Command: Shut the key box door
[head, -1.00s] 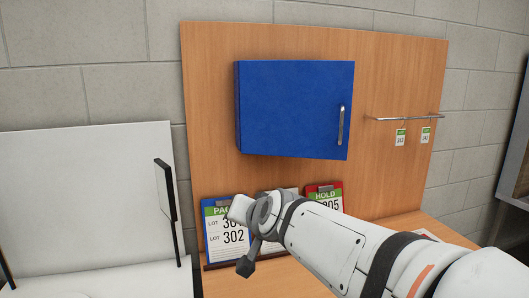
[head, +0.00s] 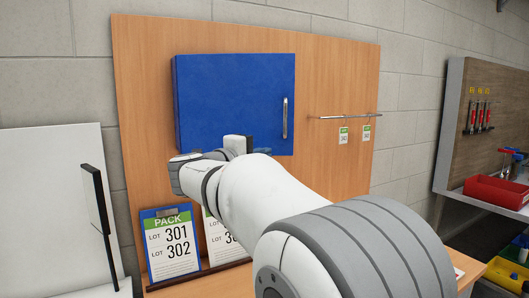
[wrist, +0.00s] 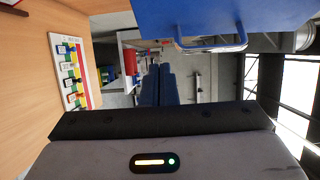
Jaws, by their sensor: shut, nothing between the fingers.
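The key box (head: 230,95) is a blue box on the upright wooden board in the head view. Its blue door faces me, with a metal bar handle (head: 285,118) near the right edge. I cannot tell from the head view whether the door stands ajar. My gripper (head: 248,146) is near the box's lower edge, partly hidden by my arm; contact cannot be made out. In the wrist view the shut, empty fingers (wrist: 157,80) point ahead. The blue door (wrist: 225,18) and its handle (wrist: 215,45) are at the top, apart from the fingers.
The wooden board (head: 340,75) carries a rail (head: 345,117) with two tags right of the box. PACK clipboards (head: 170,245) stand below. A white panel with a black handle (head: 97,200) is at left. A red bin (head: 495,191) is at far right.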

